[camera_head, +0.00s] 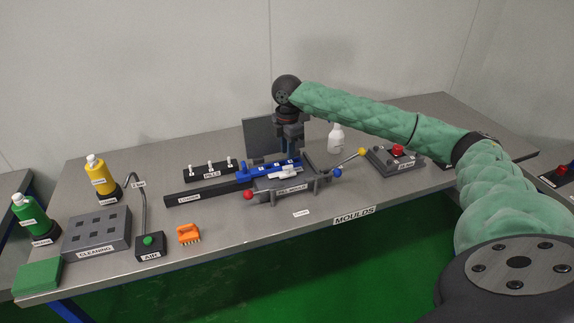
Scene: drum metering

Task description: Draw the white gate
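A blue slide (262,171) with small white marks lies on the grey mould fixture (284,188), behind its front label. My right gripper (290,140) hangs, pointing down, just above or behind the far right end of the blue part. Its fingers are dark and small, so I cannot tell whether they are open, shut or touching anything. My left gripper is out of view.
A black rack (210,170) with white-topped pegs and a dark bar (207,191) are left of the fixture. A yellow-knobbed lever (351,159), white bottle (336,138) and red-button box (394,159) are right. An orange brush (188,235) lies at front left.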

